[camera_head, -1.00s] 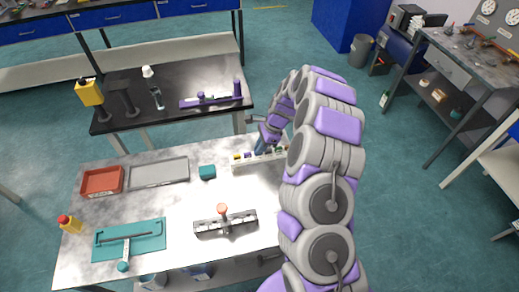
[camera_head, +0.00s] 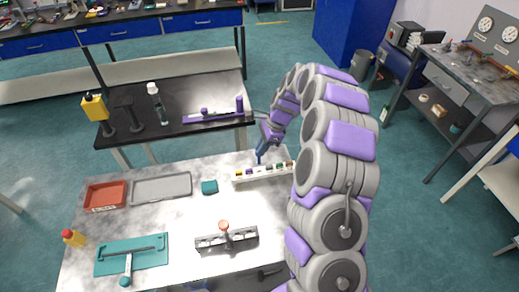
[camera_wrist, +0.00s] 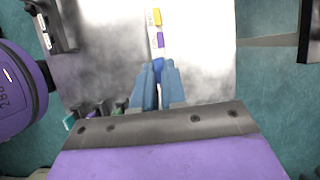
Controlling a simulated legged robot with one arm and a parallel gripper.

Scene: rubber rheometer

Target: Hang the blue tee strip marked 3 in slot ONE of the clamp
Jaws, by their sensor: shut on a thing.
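The surface between rack and clamp is clear. A black table (camera_head: 190,145) stands behind.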

